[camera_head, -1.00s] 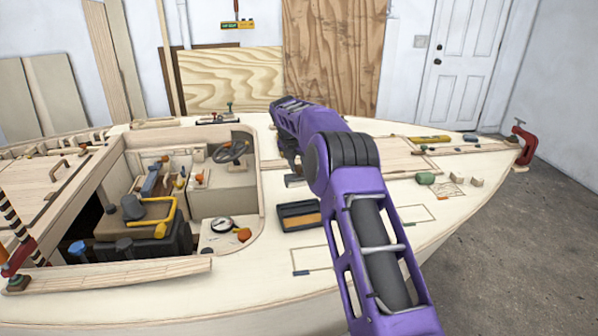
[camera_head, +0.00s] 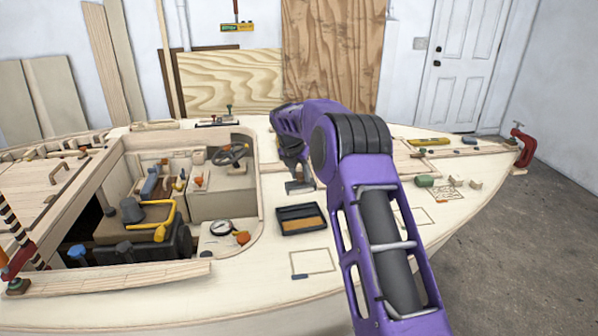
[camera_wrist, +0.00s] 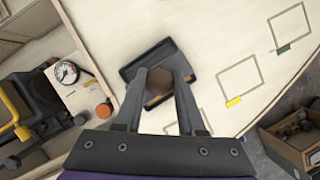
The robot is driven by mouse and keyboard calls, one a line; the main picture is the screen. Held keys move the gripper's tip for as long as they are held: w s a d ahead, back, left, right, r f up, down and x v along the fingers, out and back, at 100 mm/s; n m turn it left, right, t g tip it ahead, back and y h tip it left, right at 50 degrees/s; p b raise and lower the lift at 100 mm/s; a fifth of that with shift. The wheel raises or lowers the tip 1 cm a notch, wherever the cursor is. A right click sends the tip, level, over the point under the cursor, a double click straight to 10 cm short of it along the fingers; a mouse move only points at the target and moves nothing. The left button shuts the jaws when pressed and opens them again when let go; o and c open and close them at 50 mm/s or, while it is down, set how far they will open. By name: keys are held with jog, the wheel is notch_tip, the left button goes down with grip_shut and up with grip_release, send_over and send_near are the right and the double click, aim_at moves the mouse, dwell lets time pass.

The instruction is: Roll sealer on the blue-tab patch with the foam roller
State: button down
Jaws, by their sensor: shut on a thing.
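My gripper (camera_head: 303,172) is shut on the foam roller (camera_head: 299,187), whose grey end shows just behind the dark paint tray (camera_head: 295,212). In the wrist view the roller's round brown handle end (camera_wrist: 159,84) sits between the two fingers, and the tray (camera_wrist: 150,57) lies beyond it. The fingers and handle hide part of the tray and the roller head. The blue-tab patch (camera_head: 313,262) is a thin rectangle outlined on the pale deck, in front of the tray. Its blue tab (camera_head: 300,276) is at its near left corner.
The cockpit opening with a gauge (camera_head: 221,227) and an orange knob (camera_head: 242,238) lies left of the tray. Other outlined patches have a yellow tab (camera_wrist: 234,102) and a green tab (camera_wrist: 283,49). A green object (camera_head: 424,181) and small blocks stand on the right deck. Deck around the blue-tab patch is clear.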

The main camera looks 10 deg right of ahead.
jog(key=shift+s+d+f+b, duration=0.1)
jog(key=shift+s+f+b, duration=0.3)
jog(key=shift+f, duration=1.15)
jog(key=shift+s+f+b, duration=0.2)
jog(key=shift+s+f, duration=0.45)
jog(key=shift+f, duration=0.85)
jog(key=shift+s+d+f+b, duration=0.1)
jog(key=shift+s+f+b, duration=0.3)
jog(key=shift+f, duration=1.15)
jog(key=shift+s+f, duration=0.2)
jog(key=shift+f, duration=0.3)
notch_tip(320, 180, up, 8)
jog(key=p, duration=0.2)
jog(key=shift+a, duration=0.1)
